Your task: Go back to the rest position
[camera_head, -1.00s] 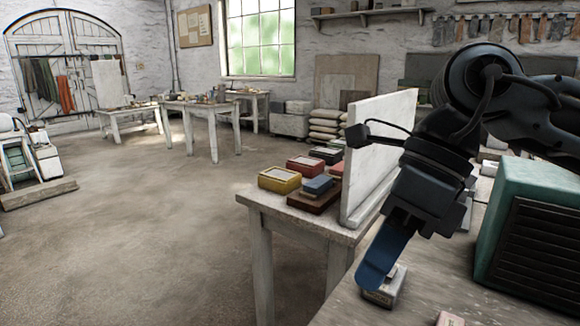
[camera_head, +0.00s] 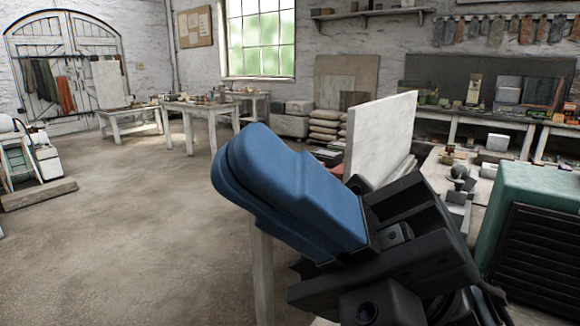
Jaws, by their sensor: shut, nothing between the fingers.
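My gripper (camera_head: 232,170) is large and close in the head view, with blue fingers pointing up and to the left. The fingers lie together, shut, with nothing seen between them. The dark gripper body and wrist fill the lower right of the view. My gripper hides most of the near table and the small boxes on it. It appears in front of an upright white slab (camera_head: 382,135); I cannot tell the distance between them.
A teal machine (camera_head: 535,190) with a dark grille stands at the right. Worktables (camera_head: 205,108) stand at the back left, and a long bench runs along the back right. The floor (camera_head: 130,230) at the left is open.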

